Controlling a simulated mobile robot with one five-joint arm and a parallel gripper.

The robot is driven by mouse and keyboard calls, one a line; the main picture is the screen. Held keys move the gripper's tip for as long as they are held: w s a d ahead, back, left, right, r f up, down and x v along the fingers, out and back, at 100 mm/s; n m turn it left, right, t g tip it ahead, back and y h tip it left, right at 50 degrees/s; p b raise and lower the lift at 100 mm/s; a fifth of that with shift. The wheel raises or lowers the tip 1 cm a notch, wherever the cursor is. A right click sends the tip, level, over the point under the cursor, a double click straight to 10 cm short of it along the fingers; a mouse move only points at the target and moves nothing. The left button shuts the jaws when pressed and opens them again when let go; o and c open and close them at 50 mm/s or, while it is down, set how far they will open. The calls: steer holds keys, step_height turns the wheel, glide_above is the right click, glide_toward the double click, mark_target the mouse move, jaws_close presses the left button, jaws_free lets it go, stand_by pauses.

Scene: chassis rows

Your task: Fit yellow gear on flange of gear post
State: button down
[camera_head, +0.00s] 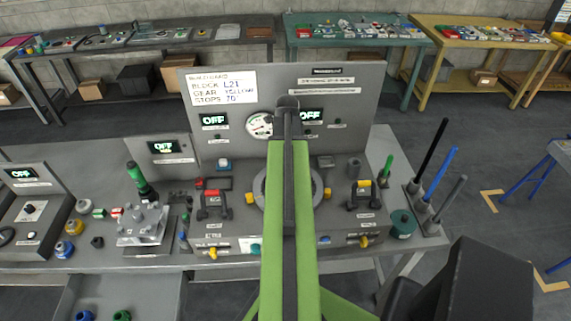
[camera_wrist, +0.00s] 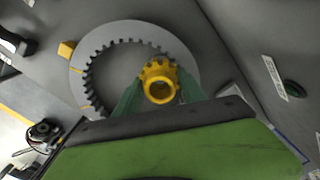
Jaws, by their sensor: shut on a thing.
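In the wrist view my gripper (camera_wrist: 160,88) is shut on the yellow gear (camera_wrist: 159,68), with a green finger on each side. The gear has short teeth and a round centre hole. It shows in front of the right part of a grey ring (camera_wrist: 92,56) with dark inner teeth. I cannot tell its height above the ring or whether they touch. No gear post or flange can be made out; it may be hidden behind the gear. In the head view my arm covers the gear and most of the ring (camera_head: 259,188).
An upright panel (camera_head: 350,110) with a gauge and OFF displays stands behind the ring. Black handles with red (camera_head: 212,203) and yellow (camera_head: 364,193) tops flank it. A metal block with studs (camera_head: 144,222) is at left; upright coloured rods (camera_head: 438,175) stand at right.

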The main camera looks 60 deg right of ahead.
steer(key=shift+f+b, duration=1.05)
steer(key=shift+b, duration=0.05)
stand_by(0.7)
steer(key=shift+f, duration=0.15)
steer(key=c, duration=0.6)
jaws_free()
step_height(320, 180, up, 17)
steer(key=p, duration=1.7)
steer(key=shift+r, duration=0.2)
